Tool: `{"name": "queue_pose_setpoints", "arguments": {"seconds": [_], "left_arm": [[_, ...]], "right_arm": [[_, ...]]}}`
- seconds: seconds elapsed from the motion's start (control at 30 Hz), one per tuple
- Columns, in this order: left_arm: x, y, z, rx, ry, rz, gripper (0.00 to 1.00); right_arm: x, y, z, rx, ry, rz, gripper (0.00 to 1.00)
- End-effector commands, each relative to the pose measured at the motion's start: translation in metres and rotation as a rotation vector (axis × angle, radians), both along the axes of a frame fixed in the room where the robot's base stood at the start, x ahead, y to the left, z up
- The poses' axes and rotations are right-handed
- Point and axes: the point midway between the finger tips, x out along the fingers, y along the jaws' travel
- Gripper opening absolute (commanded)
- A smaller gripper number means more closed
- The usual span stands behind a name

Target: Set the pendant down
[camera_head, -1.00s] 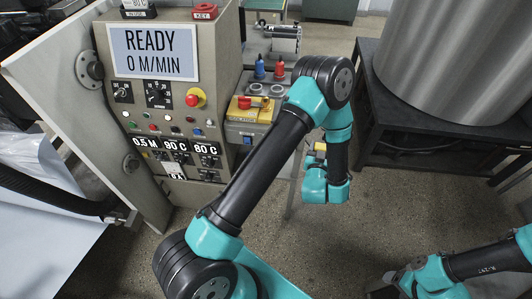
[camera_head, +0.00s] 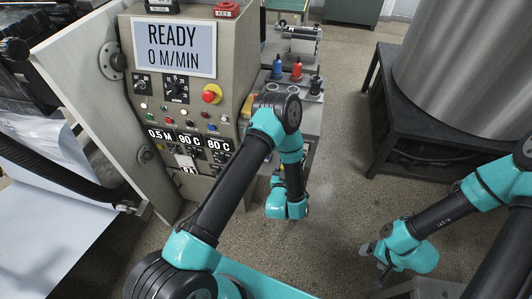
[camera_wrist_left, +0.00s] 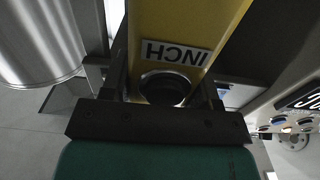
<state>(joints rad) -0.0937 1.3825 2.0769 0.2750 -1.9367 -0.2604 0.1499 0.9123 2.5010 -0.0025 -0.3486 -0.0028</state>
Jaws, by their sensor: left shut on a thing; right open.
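The yellow pendant (camera_wrist_left: 175,22) with its INCH label and a dark round button fills the upper middle of the left wrist view. My left gripper (camera_wrist_left: 166,85) is shut on it, with a finger on either side. In the head view my left arm reaches across the middle, its wrist low beside the grey bench (camera_head: 312,112). Its fingers and the pendant are hidden there behind the arm. My right gripper (camera_head: 376,258) is open and empty over the floor at the lower right.
A control cabinet (camera_head: 190,110) with a READY display (camera_head: 180,47) stands left of the bench. Red (camera_head: 297,71), blue (camera_head: 278,68) and black (camera_head: 316,83) bottles stand on the bench. A large metal roll (camera_head: 465,60) rests on a dark stand (camera_head: 395,150). Floor between is clear.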

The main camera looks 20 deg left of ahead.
Motion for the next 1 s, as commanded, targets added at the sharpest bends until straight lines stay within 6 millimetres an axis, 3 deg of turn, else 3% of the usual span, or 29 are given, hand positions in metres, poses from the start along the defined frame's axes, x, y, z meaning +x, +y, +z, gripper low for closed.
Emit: {"name": "queue_pose_setpoints", "arguments": {"seconds": [0.33,0.47,1.0], "left_arm": [[0.002,0.001,0.000,0.000,-0.001,0.000,0.13],[0.013,0.004,0.000,-0.001,-0.004,0.002,0.13],[0.117,0.034,-0.011,0.000,-0.004,0.002,0.13]], "right_arm": [[0.000,0.000,0.000,0.000,0.000,-0.001,0.72],[0.000,0.000,0.000,0.000,0.000,-0.001,0.72],[0.000,0.000,0.000,0.000,0.000,0.000,0.72]]}}
